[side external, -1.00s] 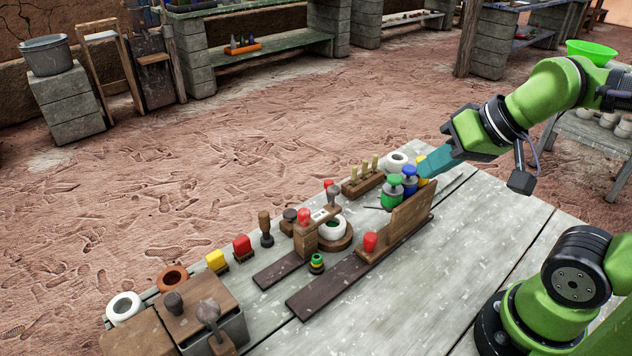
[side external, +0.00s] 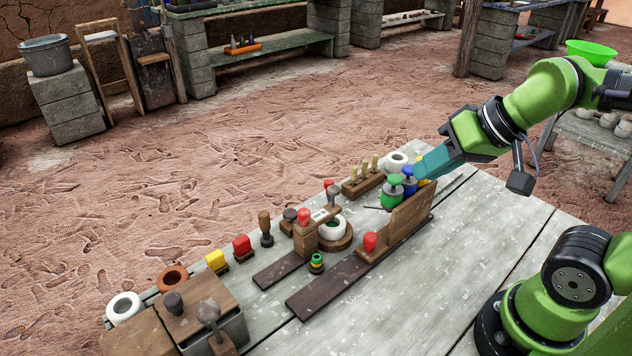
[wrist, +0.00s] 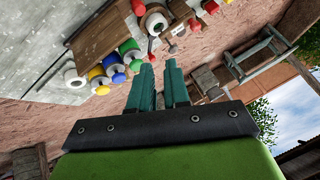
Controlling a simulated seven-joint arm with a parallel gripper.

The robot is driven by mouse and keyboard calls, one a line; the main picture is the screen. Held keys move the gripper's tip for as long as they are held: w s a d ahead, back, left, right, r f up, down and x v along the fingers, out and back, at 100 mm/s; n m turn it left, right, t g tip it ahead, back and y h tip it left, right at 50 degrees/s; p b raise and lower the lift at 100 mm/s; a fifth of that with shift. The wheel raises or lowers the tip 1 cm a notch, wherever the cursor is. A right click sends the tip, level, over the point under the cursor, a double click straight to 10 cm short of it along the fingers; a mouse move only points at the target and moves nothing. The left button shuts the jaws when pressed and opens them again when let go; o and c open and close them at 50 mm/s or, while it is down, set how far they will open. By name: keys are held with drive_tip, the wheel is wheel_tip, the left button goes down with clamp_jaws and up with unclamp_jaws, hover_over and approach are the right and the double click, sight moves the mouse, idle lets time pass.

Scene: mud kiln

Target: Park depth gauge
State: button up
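I cannot tell for certain which piece is the depth gauge. A wooden block with a white label (side external: 319,215) and red and grey knobs stands mid-table. A thin dark rod (side external: 374,208) sticks out beside a green-capped piece (side external: 392,191). A blue-capped piece (side external: 409,182) and a yellow piece (side external: 423,181) stand close by an upright wooden board (side external: 411,211). My gripper (side external: 417,167) is just above and behind these capped pieces; contact cannot be told. In the wrist view its teal fingers (wrist: 160,66) are apart with a narrow empty gap.
A red knob (side external: 370,242) stands by the board's base. A wooden rack of pegs (side external: 362,183) and a white ring (side external: 397,162) are at the far edge. Stamps, rings and a lidded box (side external: 205,308) crowd the left. The table's right side (side external: 480,240) is clear.

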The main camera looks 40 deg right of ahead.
drive_tip(key=o, duration=0.6)
drive_tip(key=w+a, duration=0.1)
drive_tip(key=w+n+g, duration=0.1)
drive_tip(key=w, duration=0.1)
drive_tip(key=w+a+g, duration=0.1)
drive_tip(key=shift+w+a+n, duration=0.3)
drive_tip(key=shift+w, duration=0.1)
wheel_tip(320, 180, up, 3)
drive_tip(key=n+g+h, duration=0.2)
drive_tip(key=n+g, duration=0.3)
hover_over(303, 211)
wheel_tip(303, 211, down, 16)
drive_tip(key=shift+f, duration=0.15)
clamp_jaws()
